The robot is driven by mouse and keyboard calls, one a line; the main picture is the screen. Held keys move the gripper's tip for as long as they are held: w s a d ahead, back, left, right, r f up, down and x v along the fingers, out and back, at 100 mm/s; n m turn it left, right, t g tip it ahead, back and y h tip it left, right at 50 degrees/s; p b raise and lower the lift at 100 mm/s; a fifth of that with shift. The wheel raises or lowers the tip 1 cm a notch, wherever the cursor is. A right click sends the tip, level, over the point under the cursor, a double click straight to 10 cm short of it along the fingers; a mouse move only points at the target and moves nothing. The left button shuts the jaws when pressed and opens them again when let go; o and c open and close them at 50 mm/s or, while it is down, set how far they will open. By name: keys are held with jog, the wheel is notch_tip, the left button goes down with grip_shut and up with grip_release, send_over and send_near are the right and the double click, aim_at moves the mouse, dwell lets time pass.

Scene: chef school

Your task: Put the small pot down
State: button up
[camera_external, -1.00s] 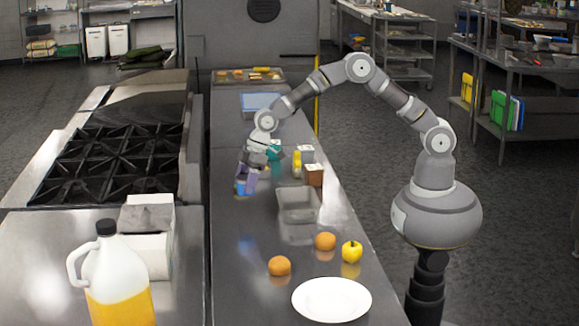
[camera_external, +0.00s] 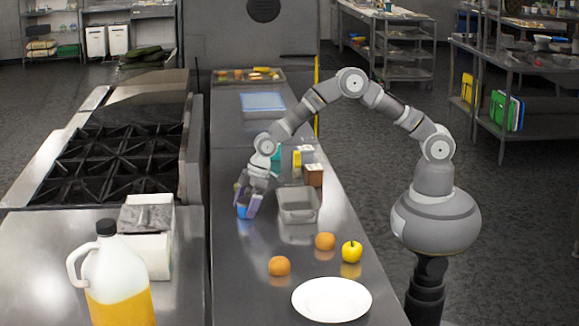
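A small blue object, which I take to be the small pot (camera_external: 243,212), is at the fingertips of my gripper (camera_external: 247,204). My gripper points down over the steel counter (camera_external: 235,285), left of the grey metal pan. Its purple fingers stand on either side of the blue object and partly hide it. The object moves along with the gripper, so the gripper looks shut on it. It is low over the counter. I cannot tell whether its bottom touches the surface.
The empty metal pan (camera_external: 298,218) is close on the right. Cartons (camera_external: 313,175) and a yellow item (camera_external: 297,158) stand behind it. Two oranges (camera_external: 279,266), a yellow apple (camera_external: 351,251) and a white plate (camera_external: 331,300) are nearer the camera. The stove (camera_external: 120,160) is left.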

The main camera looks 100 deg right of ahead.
jog(key=shift+r, duration=0.1)
jog(key=shift+r, duration=0.3)
jog(key=s+d+r+m+t+h+p, duration=0.1)
jog(key=s+r+t+p, duration=0.15)
jog(key=r, duration=1.65)
jog(key=s+r+t+p, duration=0.1)
jog(key=s+r+t, duration=0.25)
jog(key=r, duration=1.55)
jog(key=s+r+m+t, duration=0.1)
jog(key=s+r, duration=0.5)
jog(key=r, duration=0.3)
jog(key=s+r+m+t, duration=0.1)
jog(key=s+r+t, duration=0.1)
jog(key=s+r, duration=0.4)
jog(key=s+d+r+m+t, duration=0.1)
jog(key=s+r, duration=0.5)
jog(key=r, duration=0.7)
jog(key=shift+t+h, duration=0.4)
jog(key=shift+t, duration=0.3)
jog(key=shift+b, duration=0.3)
